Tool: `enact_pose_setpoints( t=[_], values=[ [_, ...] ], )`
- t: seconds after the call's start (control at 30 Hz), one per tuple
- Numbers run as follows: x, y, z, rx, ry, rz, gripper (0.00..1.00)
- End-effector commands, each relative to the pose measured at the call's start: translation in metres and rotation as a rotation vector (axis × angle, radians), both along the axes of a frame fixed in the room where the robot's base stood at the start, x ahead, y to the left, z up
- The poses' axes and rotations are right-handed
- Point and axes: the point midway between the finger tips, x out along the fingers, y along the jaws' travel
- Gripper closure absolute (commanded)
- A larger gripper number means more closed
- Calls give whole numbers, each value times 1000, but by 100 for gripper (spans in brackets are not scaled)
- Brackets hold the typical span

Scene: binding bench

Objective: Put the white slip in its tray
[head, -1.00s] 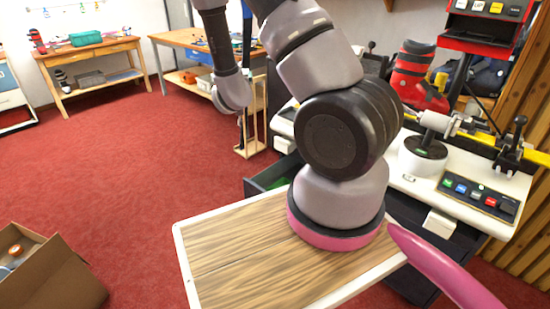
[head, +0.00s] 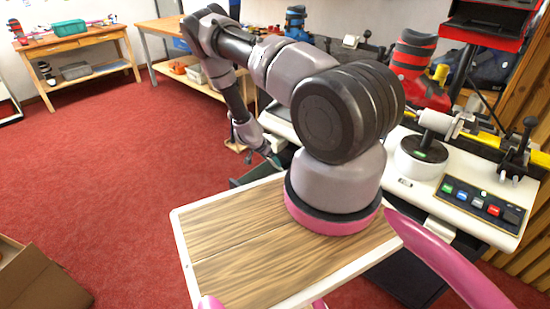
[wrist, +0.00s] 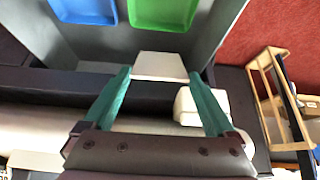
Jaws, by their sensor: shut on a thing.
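In the wrist view, my gripper (wrist: 158,75) has its two teal fingers shut on the white slip (wrist: 160,66). The slip is held between the fingertips, over the near wall of an open grey drawer (wrist: 112,50). Inside the drawer, beyond the slip, are a blue tray (wrist: 85,10) and a green tray (wrist: 162,12), both cut off by the picture's top edge. In the head view my gripper (head: 272,160) is small, beside the bench's left end and above the drawer; the slip cannot be made out there.
A white block (wrist: 203,106) sits at the drawer's front, near the right finger. A wooden rack (wrist: 275,95) stands to the right over red carpet. In the head view, the bench (head: 470,215) carries a button panel and clamps. A cardboard box (head: 40,275) is at lower left.

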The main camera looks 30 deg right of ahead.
Motion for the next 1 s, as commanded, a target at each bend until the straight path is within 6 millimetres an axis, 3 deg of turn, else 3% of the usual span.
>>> enact_pose_setpoints(
  t=[0.27, 1.0],
  values=[
    [-2, 0, -22, 11, 4, -10, 61],
    [-2, 0, -107, 8, 3, -8, 61]
  ],
)
